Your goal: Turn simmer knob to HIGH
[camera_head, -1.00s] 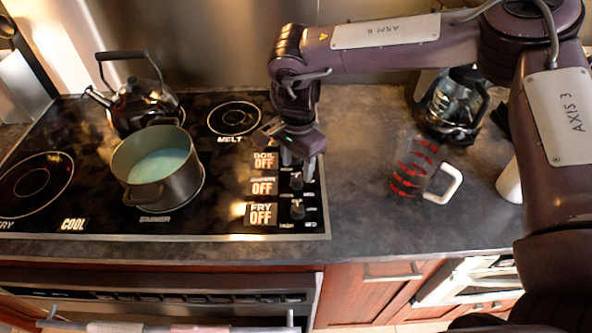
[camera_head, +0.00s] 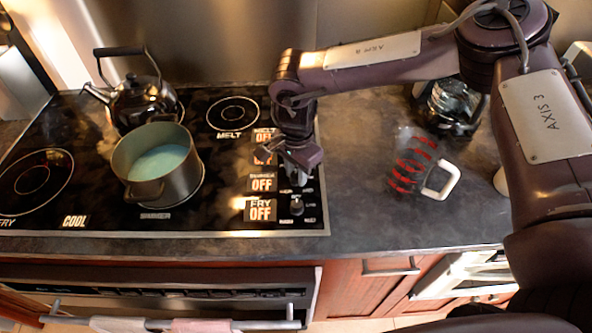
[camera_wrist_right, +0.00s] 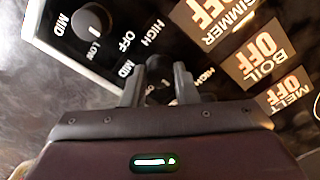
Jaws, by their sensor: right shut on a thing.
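The simmer knob (camera_wrist_right: 158,70) is a dark round knob, shown between the two fingers in the right wrist view. My right gripper (camera_head: 297,183) is shut on it at the right edge of the black stove and hides it from the head view. The finger tips also show in the right wrist view (camera_wrist_right: 158,88). The simmer display (camera_head: 262,183) reads OFF, and it also reads OFF in the right wrist view (camera_wrist_right: 216,14). Parts of the HIGH, MID and OFF markings show around the knobs. My left gripper is not in view.
The fry knob (camera_head: 297,205) stands free just in front. A pot (camera_head: 160,185) with bluish liquid is on the simmer burner and a kettle (camera_head: 145,103) is behind it. A red-striped mug (camera_head: 408,172) and a glass coffee pot (camera_head: 452,105) stand on the right counter.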

